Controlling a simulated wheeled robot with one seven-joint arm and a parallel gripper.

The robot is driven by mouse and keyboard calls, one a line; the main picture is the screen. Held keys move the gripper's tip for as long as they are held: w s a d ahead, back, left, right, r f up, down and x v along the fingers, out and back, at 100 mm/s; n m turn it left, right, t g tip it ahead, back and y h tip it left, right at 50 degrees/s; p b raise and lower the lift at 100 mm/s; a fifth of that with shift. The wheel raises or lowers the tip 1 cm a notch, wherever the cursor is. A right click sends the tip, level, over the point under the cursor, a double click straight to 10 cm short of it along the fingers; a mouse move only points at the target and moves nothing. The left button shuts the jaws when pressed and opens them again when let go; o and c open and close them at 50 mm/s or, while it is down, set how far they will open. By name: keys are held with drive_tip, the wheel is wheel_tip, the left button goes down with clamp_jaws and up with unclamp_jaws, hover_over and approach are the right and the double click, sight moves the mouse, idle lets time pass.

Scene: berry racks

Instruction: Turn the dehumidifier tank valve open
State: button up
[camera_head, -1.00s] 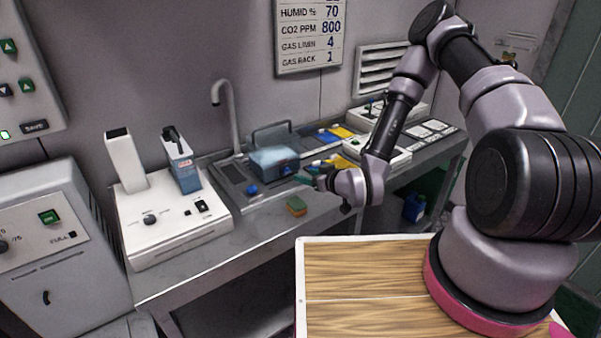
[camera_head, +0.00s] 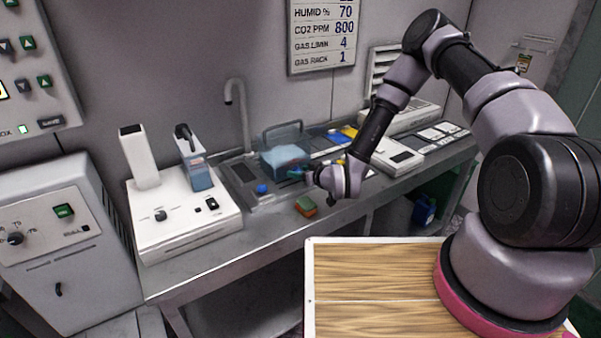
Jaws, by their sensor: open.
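A translucent blue tank (camera_head: 282,158) with a grey handle stands at the sink area on the counter. A small blue knob (camera_head: 262,188) sits low in front of it; it looks like the valve, but its setting is too small to tell. My gripper (camera_head: 300,172) is at the tank's front right side, up and to the right of the knob and apart from it. Its teal fingertips are open and seem empty. The wrist hides part of the counter behind it, and I cannot tell whether the fingers touch the tank.
A green and orange sponge (camera_head: 306,206) lies on the counter below my gripper. A grey tap (camera_head: 239,115) rises behind the knob. A white device (camera_head: 185,228) stands left, beside a grey cabinet (camera_head: 65,255) with a dial. The counter's front strip is mostly clear.

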clamp_jaws()
drive_tip(key=m, duration=0.1)
drive_tip(key=m+g+y, duration=0.1)
drive_tip(key=shift+w+d+f+m, duration=0.1)
drive_tip(key=shift+d+m, duration=0.15)
drive_tip(key=shift+m, duration=0.15)
drive_tip(key=m+y, duration=0.2)
drive_tip(key=m, duration=0.1)
drive_tip(key=shift+w+d+f+g+y, duration=0.1)
drive_tip(key=shift+w+d+g+y, duration=0.05)
drive_tip(key=shift+g+y, duration=0.15)
drive_tip(key=m+y, duration=0.2)
drive_tip(key=m, duration=0.2)
drive_tip(key=shift+f, duration=0.2)
drive_tip(key=shift+f+m+y, duration=0.15)
drive_tip(key=shift+m+y, duration=0.65)
drive_tip(key=shift+m, duration=1)
